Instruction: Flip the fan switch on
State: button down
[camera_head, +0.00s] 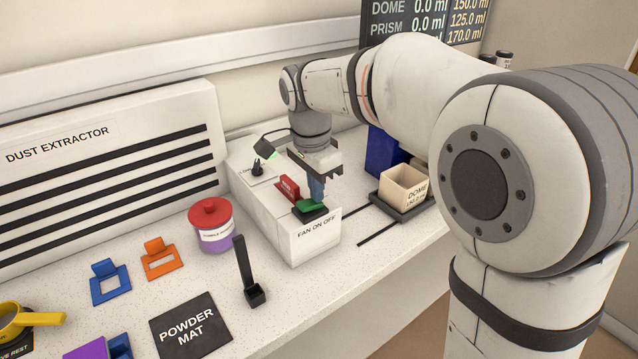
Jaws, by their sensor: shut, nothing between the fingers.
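The fan switch (310,207) is a green rocker in a dark surround on top of a white box (314,239) whose front is marked FAN ON OFF. My gripper (317,192) points down right over the green rocker, its fingers shut with nothing between them. The fingertips are at or just above the rocker; I cannot tell whether they touch it. They hide part of its far side. I cannot make out which way the rocker is tipped.
A red switch (289,188) and a black knob (257,166) sit on the same box. A purple jar with a red lid (212,225) and a black upright handle (249,275) stand to the left. A cream DOME bin (402,188) and a blue block (382,152) are to the right.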

aim_at(305, 204)
jog(key=shift+d+f, duration=0.1)
jog(key=shift+f, duration=0.2)
jog(key=shift+s+a+r, duration=0.1)
jog(key=shift+s+a, duration=0.5)
jog(key=shift+a, duration=0.15)
jog(key=shift+w+r+p, duration=0.1)
jog(key=shift+r+p, duration=0.45)
jog(key=shift+p, duration=0.05)
notch_tip(305, 204, up, 13)
jog(key=p, duration=0.2)
jog(key=shift+s+a+r+p, duration=0.2)
jog(key=shift+s+a+p, duration=0.2)
jog(key=shift+a, duration=0.05)
